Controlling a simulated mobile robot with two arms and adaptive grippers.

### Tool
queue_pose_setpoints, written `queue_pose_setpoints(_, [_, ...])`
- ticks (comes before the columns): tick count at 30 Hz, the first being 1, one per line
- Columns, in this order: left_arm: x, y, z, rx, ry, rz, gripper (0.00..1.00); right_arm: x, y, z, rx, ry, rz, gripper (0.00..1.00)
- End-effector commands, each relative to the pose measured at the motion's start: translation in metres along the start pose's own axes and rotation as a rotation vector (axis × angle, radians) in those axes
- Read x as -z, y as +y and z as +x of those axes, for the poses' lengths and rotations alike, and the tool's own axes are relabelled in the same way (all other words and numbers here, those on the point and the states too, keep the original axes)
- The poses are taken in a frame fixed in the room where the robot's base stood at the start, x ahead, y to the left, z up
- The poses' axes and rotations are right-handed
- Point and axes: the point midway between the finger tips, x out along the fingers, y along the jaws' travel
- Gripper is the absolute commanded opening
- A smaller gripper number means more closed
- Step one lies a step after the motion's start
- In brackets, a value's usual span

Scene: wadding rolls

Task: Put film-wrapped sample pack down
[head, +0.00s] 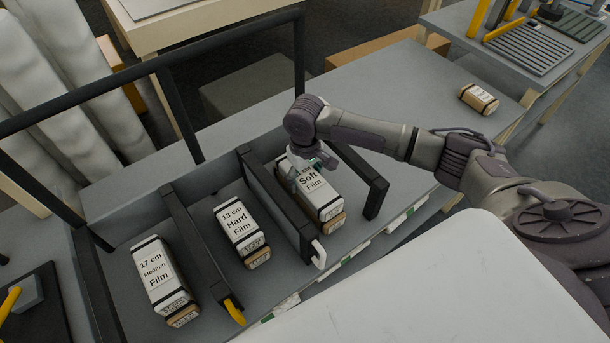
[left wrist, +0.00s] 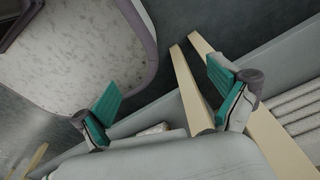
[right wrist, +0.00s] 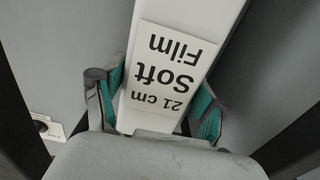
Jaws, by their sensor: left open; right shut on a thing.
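The white pack labelled "21 cm Soft Film" (head: 318,192) is in the right bay of the rack, between two black dividers. It has dark bands and a brown end. My right gripper (head: 306,168) is over its far part, and the right wrist view shows the fingers closed on both sides of the pack (right wrist: 172,60). Whether the pack touches the grey surface is hard to tell. My left gripper (left wrist: 163,92) is open and empty in the left wrist view, and is not visible in the head view.
A "13 cm Hard Film" pack (head: 238,225) and a "17 cm Medium Film" pack (head: 158,275) lie in neighbouring bays. Black dividers (head: 272,200) stand close beside the held pack. A small brown-white pack (head: 478,98) lies at the table's far right. The grey tabletop (head: 385,85) behind my arm is clear.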

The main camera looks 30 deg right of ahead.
Motion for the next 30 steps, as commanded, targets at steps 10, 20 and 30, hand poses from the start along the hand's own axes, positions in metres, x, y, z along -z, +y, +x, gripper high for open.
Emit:
queue_pose_setpoints(10, [-0.009, 0.001, -0.001, -0.001, -0.014, -0.003, 0.97, 0.001, 0.0, 0.002, 0.001, 0.001, 0.0, 0.79])
queue_pose_setpoints(20, [-0.013, 0.002, -0.001, -0.002, -0.021, -0.003, 0.97, 0.001, 0.0, 0.001, 0.0, 0.001, 0.0, 0.97])
queue_pose_setpoints(30, [-0.013, 0.002, 0.001, -0.002, -0.021, -0.003, 0.97, 0.001, 0.001, -0.024, 0.0, 0.004, -0.001, 0.97])
